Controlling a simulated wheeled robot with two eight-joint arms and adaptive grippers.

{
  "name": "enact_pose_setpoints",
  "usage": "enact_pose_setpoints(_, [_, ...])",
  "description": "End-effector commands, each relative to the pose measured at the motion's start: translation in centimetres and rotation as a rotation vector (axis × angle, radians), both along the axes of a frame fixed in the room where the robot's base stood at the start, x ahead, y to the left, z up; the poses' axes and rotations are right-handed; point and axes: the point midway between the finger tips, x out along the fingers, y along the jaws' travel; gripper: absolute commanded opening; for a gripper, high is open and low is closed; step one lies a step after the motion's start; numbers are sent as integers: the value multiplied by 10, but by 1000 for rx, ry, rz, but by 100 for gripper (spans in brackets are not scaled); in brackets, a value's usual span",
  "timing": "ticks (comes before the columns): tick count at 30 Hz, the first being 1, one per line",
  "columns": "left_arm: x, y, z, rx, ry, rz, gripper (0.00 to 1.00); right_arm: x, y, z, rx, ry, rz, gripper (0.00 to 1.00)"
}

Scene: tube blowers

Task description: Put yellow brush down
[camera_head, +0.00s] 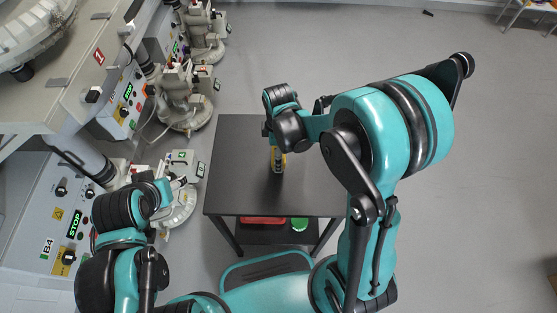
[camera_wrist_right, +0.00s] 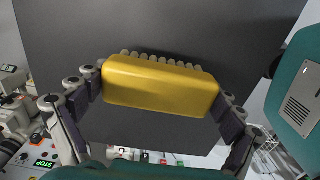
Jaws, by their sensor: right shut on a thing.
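The yellow brush (camera_wrist_right: 160,86) is a yellow block with a row of pale bristle tufts along its far side. It lies between the two fingers of my right gripper (camera_wrist_right: 160,96), which is shut on it. In the head view a small part of the yellow brush (camera_head: 278,160) shows below my right wrist, over the dark table (camera_head: 228,178). I cannot tell whether the brush touches the tabletop. My left arm is at the lower left of the head view, near the machines; its fingers cannot be made out.
The table's visible top is otherwise bare. A red item (camera_head: 263,220) and a green item (camera_head: 299,223) are on its lower shelf. Machines with control panels (camera_head: 66,222) line the left side. Open grey floor (camera_head: 500,150) lies to the right.

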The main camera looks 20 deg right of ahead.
Motion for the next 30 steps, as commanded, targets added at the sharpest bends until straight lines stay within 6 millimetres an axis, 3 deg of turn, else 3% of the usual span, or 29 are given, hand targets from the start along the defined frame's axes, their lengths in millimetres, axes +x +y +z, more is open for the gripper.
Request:
enact_pose_setpoints(9, [0, 0, -20, 0, 0, 0, 58, 1, 1, -40, 0, 0, -1, 64])
enact_pose_setpoints(21, [0, 0, -23, 0, 0, 0, 58, 1, 0, -45, 0, 0, -1, 64])
enact_pose_setpoints(22, [0, 0, -23, 0, 0, 0, 58, 1, 0, -45, 0, 0, -1, 96])
enact_pose_setpoints(23, [0, 0, -22, 0, 0, 0, 58, 1, 0, -44, 0, 0, -1, 100])
enact_pose_setpoints(30, [0, 0, -21, 0, 0, 0, 58, 1, 0, -43, 0, 0, -1, 100])
